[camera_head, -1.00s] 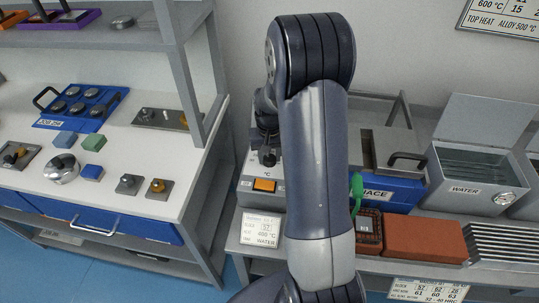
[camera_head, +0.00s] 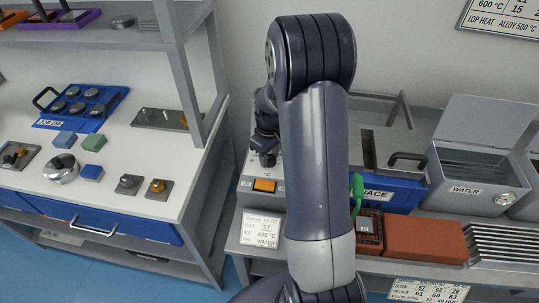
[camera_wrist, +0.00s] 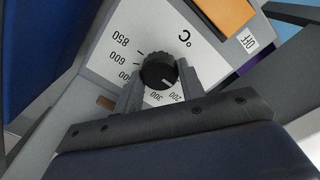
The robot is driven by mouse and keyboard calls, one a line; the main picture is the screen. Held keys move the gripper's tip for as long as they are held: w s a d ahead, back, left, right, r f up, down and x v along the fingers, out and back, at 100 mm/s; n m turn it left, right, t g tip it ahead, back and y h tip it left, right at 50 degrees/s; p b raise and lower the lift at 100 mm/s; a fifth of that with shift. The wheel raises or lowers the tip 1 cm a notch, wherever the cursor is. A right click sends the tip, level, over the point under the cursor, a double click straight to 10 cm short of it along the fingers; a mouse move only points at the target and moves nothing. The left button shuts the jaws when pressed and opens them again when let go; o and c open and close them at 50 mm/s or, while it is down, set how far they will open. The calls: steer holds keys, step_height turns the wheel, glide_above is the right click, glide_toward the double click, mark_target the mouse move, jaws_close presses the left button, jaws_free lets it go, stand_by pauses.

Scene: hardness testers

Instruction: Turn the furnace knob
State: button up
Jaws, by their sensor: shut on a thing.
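The black round furnace knob (camera_wrist: 158,70) sits on a pale dial plate with marks including 200, 300, 600 and 850 and a °C sign. Its white pointer line is toward the 200–300 side. My gripper (camera_wrist: 160,82) is shut on the knob, one finger on each side. In the head view my gripper (camera_head: 266,150) is at the control box, left of the upright arm link, and the knob is hidden there. The blue furnace (camera_head: 400,193) stands right of the arm, partly covered by it.
A grey water tank (camera_head: 478,190), a red-brown brick (camera_head: 425,239) and a green-handled tool (camera_head: 356,190) are to the right. A white bench (camera_head: 40,140) with small blocks is at left.

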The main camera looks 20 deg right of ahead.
mark_target(270, 158)
stand_by(0.4)
steer(key=o, duration=1)
steer(key=shift+r, duration=0.1)
step_height(270, 158, up, 11)
steer(key=shift+f+p, duration=0.2)
steer(key=shift+p, duration=0.2)
step_height(270, 158, down, 11)
steer(key=shift+r+b, duration=0.1)
steer(key=shift+b, duration=0.3)
